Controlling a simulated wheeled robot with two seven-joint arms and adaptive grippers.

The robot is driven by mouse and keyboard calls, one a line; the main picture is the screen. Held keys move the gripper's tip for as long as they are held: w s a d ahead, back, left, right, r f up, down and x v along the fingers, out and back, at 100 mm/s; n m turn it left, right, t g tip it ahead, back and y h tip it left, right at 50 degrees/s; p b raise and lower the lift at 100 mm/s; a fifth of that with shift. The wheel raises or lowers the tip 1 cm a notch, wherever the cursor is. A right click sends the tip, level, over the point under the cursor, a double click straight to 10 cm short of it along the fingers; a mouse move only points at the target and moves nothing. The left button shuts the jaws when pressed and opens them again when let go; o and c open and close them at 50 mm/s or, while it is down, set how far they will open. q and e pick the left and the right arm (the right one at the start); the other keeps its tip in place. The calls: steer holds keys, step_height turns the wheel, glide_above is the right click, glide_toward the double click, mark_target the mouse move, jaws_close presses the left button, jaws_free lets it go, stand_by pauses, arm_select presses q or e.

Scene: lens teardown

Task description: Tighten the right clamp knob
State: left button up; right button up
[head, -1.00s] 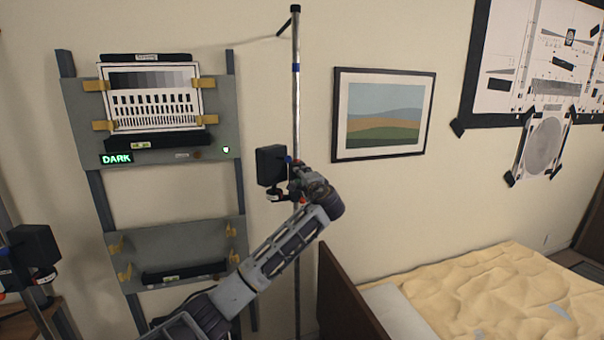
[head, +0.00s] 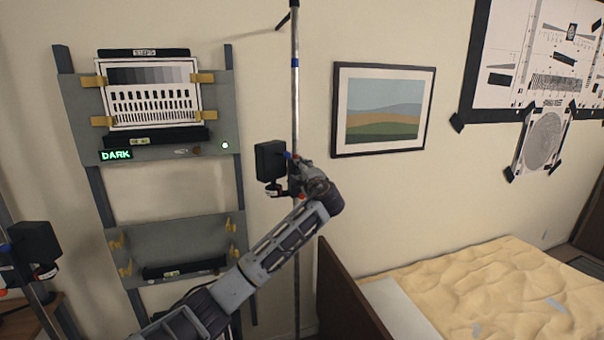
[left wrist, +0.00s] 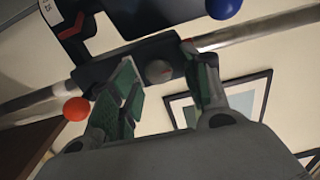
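The right clamp (left wrist: 105,66) is a dark block on a metal pole (head: 295,100), beside a black box (head: 270,161). Its grey round knob (left wrist: 158,71) shows in the left wrist view. My left gripper (left wrist: 161,62) is at the clamp, with its green-padded fingers on either side of the knob. The fingers are apart, with visible gaps to the knob. In the head view my left gripper (head: 297,178) is at the pole, and my wrist partly hides the clamp and knob. My right gripper is not in view.
A blue ball (left wrist: 223,8) and a red ball (left wrist: 76,108) sit near the clamp. A rack with a test chart (head: 152,95) and a lit "DARK" sign (head: 116,155) stands left. A second black box (head: 34,244) is far left. A framed picture (head: 384,109) hangs behind; a bed (head: 490,290) stands right.

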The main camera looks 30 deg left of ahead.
arm_select(q)
steer(key=shift+s, duration=0.1)
steer(key=v, duration=1.2)
stand_by(0.4)
steer(key=shift+n, duration=0.3)
